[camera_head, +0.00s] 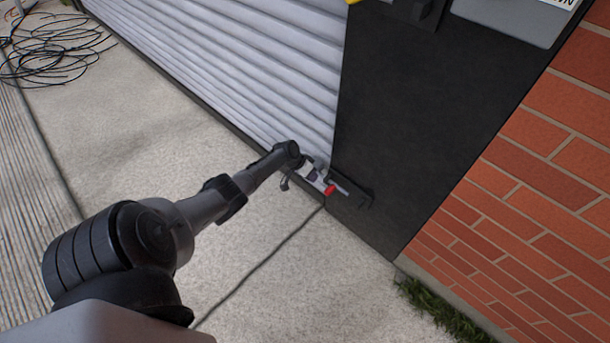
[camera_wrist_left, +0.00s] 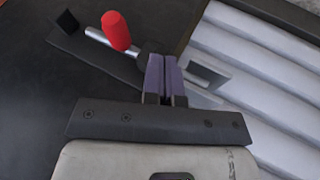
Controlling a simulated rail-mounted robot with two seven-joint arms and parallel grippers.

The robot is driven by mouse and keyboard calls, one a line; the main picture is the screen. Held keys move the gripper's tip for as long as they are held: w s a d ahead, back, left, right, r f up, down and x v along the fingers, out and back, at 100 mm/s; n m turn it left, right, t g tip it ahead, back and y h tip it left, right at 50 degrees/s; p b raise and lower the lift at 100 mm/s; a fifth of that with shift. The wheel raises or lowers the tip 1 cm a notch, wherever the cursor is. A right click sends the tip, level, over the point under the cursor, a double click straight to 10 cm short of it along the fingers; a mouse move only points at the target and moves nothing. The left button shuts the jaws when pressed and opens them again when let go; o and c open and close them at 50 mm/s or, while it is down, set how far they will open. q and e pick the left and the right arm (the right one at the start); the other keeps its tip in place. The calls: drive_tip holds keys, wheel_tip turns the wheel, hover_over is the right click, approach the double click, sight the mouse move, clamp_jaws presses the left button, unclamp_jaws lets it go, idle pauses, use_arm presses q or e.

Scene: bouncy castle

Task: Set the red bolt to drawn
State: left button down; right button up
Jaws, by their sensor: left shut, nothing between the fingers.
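The red bolt is a metal rod with a red knob (camera_head: 330,190), low on the black post beside the shutter's bottom corner. In the left wrist view the red knob (camera_wrist_left: 117,31) stands up from the silver rod (camera_wrist_left: 97,36), which lies along a dark backing plate (camera_wrist_left: 85,52). My left gripper (camera_head: 313,175) is at the bolt. In the left wrist view its purple-grey fingers (camera_wrist_left: 164,75) are together and empty, just right of and below the knob. I cannot tell if a fingertip touches the bolt. My right gripper is not in view.
The grey roller shutter (camera_head: 250,55) is left of the black post (camera_head: 405,110); a brick wall (camera_head: 540,170) is to its right. A coil of black cable (camera_head: 45,50) lies far left. A thin dark line crosses the concrete floor (camera_head: 140,130), which is mostly clear.

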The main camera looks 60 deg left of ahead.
sight(329, 181)
use_arm(q)
drive_tip(key=shift+w+d+f+b, duration=0.1)
drive_tip(key=shift+w+d+f, duration=0.25)
drive_tip(key=shift+d, duration=0.3)
drive_tip(key=shift+w+d+f+b, duration=0.15)
drive_tip(key=shift+w+d+f, duration=0.15)
drive_tip(key=shift+d, duration=0.4)
drive_tip(key=shift+w+d+f+b, duration=0.1)
drive_tip(key=shift+w+d+f, duration=0.2)
drive_tip(key=shift+d, duration=0.35)
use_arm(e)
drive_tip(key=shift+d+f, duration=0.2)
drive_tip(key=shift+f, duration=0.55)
use_arm(q)
drive_tip(key=shift+r, duration=0.1)
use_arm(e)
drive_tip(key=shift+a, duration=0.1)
